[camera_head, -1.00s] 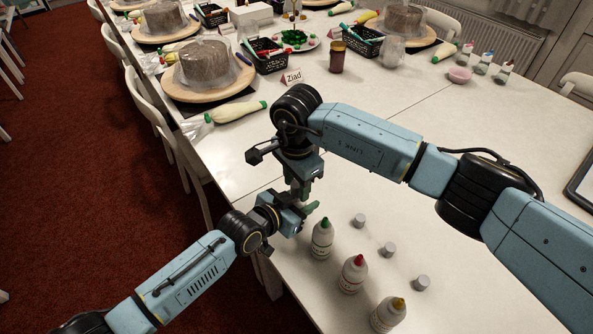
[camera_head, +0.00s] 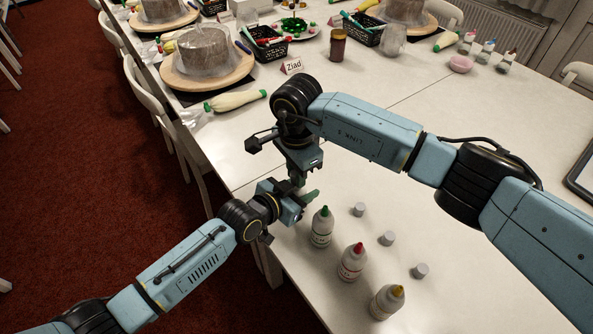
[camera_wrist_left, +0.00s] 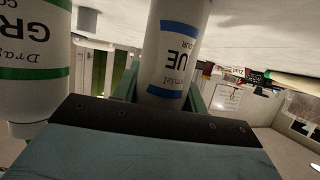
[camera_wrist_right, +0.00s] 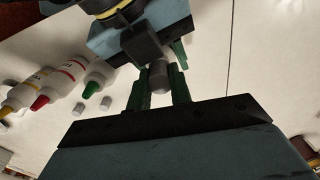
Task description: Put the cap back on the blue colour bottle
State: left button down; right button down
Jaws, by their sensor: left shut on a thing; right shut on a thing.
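My left gripper (camera_head: 304,198) is shut on the blue colour bottle (camera_wrist_left: 174,50), whose white body has blue bands and lettering ending in "UE". The bottle is hidden in the head view behind my grippers. My right gripper (camera_head: 297,179) is just behind and above the left one. In the right wrist view its green fingers are shut on a small grey cap (camera_wrist_right: 158,78), with my left gripper close beyond it. The bottle's tip is not visible, so I cannot tell whether the cap touches it.
Green-tipped (camera_head: 321,229), red-tipped (camera_head: 352,263) and yellow-tipped (camera_head: 387,302) bottles stand beside my grippers. Three grey caps (camera_head: 358,209) lie to their right. A piping bag (camera_head: 235,100) and a cake on a turntable (camera_head: 207,62) are farther back. The table's right middle is clear.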

jog(key=m, duration=0.3)
jog(key=c, duration=1.3)
grip_release()
jog(key=shift+r, duration=2.25)
